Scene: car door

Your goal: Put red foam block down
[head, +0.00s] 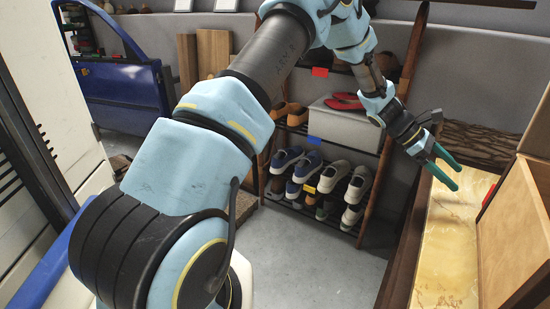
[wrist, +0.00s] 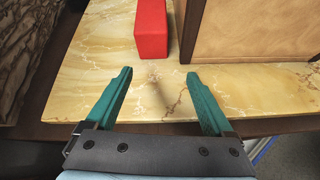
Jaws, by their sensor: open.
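The red foam block (wrist: 151,30) rests on the yellow marbled tabletop (wrist: 90,75) in the wrist view, near the top centre. In the head view only a small red piece of it (head: 487,201) shows at the left edge of a wooden box. My gripper (wrist: 158,72) is open and empty over the front part of the tabletop, with its two green fingers spread apart. The block lies beyond the fingertips and apart from them. In the head view my gripper (head: 456,177) is above the left side of the tabletop.
The wooden box (wrist: 250,30) stands right of the block on the tabletop. A shoe rack (head: 318,195) with several shoes is left of the table. A blue car door (head: 125,75) is at the far left. Bare tabletop shows left of the block.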

